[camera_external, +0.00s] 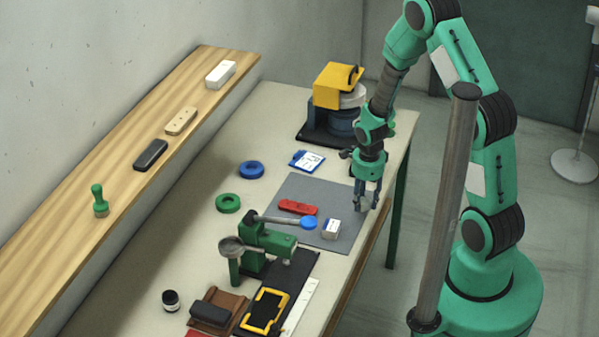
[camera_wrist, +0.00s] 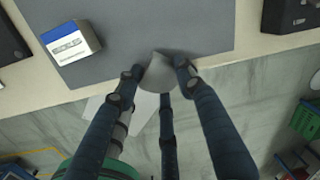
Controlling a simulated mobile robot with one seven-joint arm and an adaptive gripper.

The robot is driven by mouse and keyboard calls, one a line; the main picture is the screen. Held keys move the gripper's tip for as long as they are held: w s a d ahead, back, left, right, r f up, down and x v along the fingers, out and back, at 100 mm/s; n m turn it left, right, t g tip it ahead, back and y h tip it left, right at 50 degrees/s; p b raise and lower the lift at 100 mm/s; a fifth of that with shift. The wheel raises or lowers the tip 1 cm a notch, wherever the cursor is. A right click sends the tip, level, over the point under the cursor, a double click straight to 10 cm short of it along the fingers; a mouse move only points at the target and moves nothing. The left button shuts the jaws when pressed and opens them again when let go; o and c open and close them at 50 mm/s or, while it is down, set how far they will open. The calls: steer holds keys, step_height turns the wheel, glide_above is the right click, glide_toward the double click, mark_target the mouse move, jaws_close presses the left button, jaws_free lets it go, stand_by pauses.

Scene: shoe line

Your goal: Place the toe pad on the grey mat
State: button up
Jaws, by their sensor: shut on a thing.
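My gripper (camera_external: 367,200) is over the right edge of the grey mat (camera_external: 312,188), pointing down. In the wrist view my gripper (camera_wrist: 157,72) has its fingers closed around a pale grey, rounded, tapering piece (camera_wrist: 157,76), which looks like the toe pad. The piece overlaps the edge of the grey mat (camera_wrist: 150,25) in that view; I cannot tell whether it touches the mat. In the external view the fingers mostly hide it.
A red tool (camera_external: 298,207) and a small white-and-blue box (camera_external: 331,229) lie on the mat. A green lever press (camera_external: 268,242) stands at its near side. A yellow-and-black machine (camera_external: 337,98) stands behind. The mat's far part is clear.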

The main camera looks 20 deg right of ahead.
glide_above(349, 201)
steer(key=shift+s+a+f, duration=0.15)
steer(key=shift+f, duration=0.3)
steer(key=shift+f+p, duration=0.3)
steer(key=shift+f, duration=1.45)
steer(key=o, duration=0.9)
steer(key=shift+f, duration=0.1)
steer(key=shift+r, duration=0.2)
step_height(349, 201, up, 12)
steer(key=s, duration=0.1)
steer(key=shift+a, duration=0.15)
